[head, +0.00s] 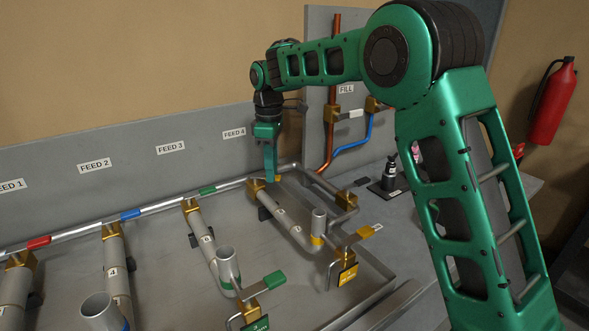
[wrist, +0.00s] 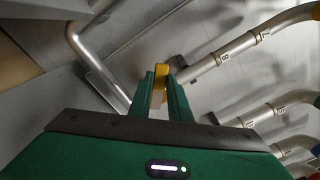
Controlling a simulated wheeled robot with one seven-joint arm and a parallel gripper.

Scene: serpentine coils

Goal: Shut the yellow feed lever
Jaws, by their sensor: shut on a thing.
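The yellow feed lever (wrist: 162,72) is between my gripper's fingers in the wrist view. My gripper (wrist: 162,95) is shut on it, one finger on each side. In the head view, my gripper (head: 271,176) points down at the brass valve (head: 257,190) below the FEED 4 label (head: 234,133), with a bit of yellow showing at its fingertips. The valve sits where a grey coil pipe (head: 290,224) meets the header pipe. The fingers hide most of the lever, so its exact angle is unclear.
Another yellow-ended lever (head: 370,231) and a green-ended lever (head: 274,280) stand at the coils' front ends. Upright pipe stubs (head: 228,265) rise from the tray. A back panel with the FILL label (head: 346,90) carries copper and blue pipes. A dark bottle (head: 390,172) stands at right.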

